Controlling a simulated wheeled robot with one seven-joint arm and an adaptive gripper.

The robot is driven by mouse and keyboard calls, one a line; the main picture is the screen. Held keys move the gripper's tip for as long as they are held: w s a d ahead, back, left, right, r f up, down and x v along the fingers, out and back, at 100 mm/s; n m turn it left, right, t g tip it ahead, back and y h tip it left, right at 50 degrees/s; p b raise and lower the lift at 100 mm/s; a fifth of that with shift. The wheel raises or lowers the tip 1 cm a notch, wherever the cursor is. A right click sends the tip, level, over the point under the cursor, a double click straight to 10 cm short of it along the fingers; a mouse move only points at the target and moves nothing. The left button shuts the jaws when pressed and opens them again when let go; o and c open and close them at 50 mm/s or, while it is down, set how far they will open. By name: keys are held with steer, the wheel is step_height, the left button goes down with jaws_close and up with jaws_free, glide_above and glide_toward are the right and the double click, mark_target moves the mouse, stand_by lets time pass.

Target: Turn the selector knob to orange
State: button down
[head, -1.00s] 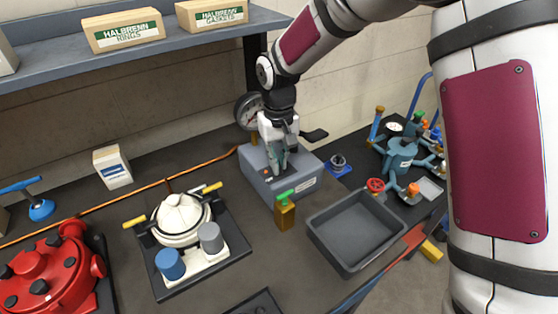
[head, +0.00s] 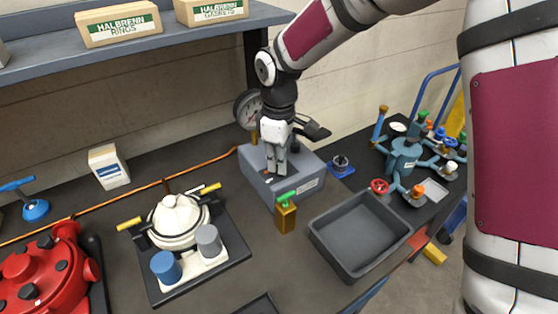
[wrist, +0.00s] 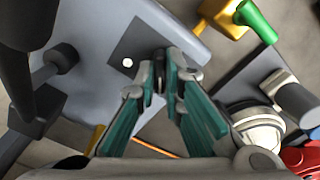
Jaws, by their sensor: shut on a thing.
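A grey selector box (head: 312,172) stands at the back of the bench. It also fills the upper left of the wrist view (wrist: 85,25). Its dark square plate (wrist: 128,43) carries a white dot (wrist: 127,62). My gripper (head: 275,172) points down onto the top of the box. In the wrist view its teal-padded fingers (wrist: 168,72) close together at the plate's edge, around the selector knob. The fingers hide nearly all of the knob, so its pointing direction cannot be told. No orange mark on the plate can be made out clearly.
A brass block with a green handle (head: 286,214) stands close in front of the box. A grey tray (head: 360,234) lies to the right and a white pot-like motor (head: 178,222) to the left. A round gauge (head: 247,108) stands behind the box.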

steer(key=shift+n, duration=0.6)
steer(key=c, duration=1.7)
jaws_free()
step_height(320, 180, up, 12)
